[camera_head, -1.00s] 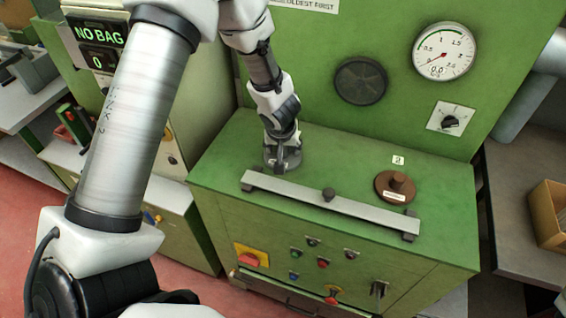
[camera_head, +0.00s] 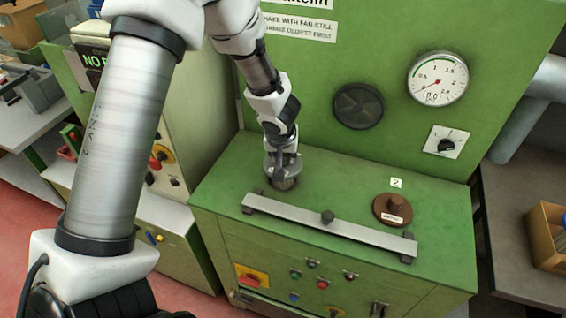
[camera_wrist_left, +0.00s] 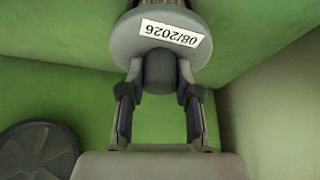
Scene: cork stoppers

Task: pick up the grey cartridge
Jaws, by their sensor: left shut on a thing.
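The grey cartridge (camera_wrist_left: 160,45) is a round grey disc with a dark knob and a white label reading 08/2026, upside down in the left wrist view. My left gripper (camera_wrist_left: 160,95) is shut on its knob, one finger on each side. In the head view my left gripper (camera_head: 284,168) points down over the left part of the green cabinet top (camera_head: 340,190), behind the metal bar. The cartridge there is small and partly hidden by the fingers; I cannot tell how far its underside is above the top. My right gripper is not in view.
A brown cartridge (camera_head: 393,212) sits to the right, by a label 2. A green panel with a gauge (camera_head: 438,77) and dark round cover (camera_head: 358,106) rises behind.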

